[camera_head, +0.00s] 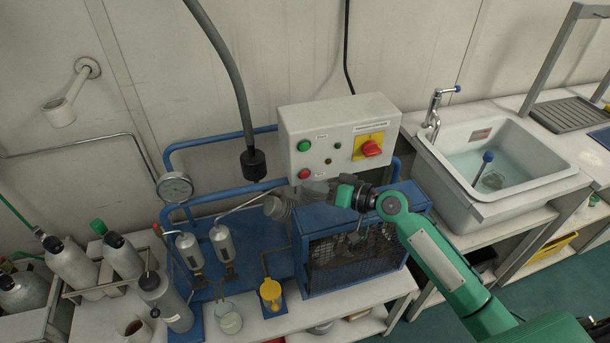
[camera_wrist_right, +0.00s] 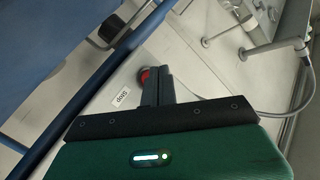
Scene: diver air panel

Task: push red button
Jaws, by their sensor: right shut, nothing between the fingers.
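The red button (camera_head: 304,173) is on the front of a pale control box (camera_head: 340,120), below a green button (camera_head: 304,145). My right gripper (camera_head: 328,187) is shut and empty, in front of the box's lower part, just right of and below the red button. In the right wrist view, the red button (camera_wrist_right: 144,74) shows beside the tips of the closed fingers (camera_wrist_right: 154,78), partly hidden by them, with a "STOP" label (camera_wrist_right: 124,96) near it. I cannot tell whether the tips touch the button. My left gripper is not in view.
A red rotary switch (camera_head: 371,148) on a yellow plate is right of the buttons. A blue caged compressor (camera_head: 350,255) stands below the box, under my right arm. A pressure gauge (camera_head: 174,187) and grey cylinders (camera_head: 72,266) are at left. A sink (camera_head: 505,160) is at right.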

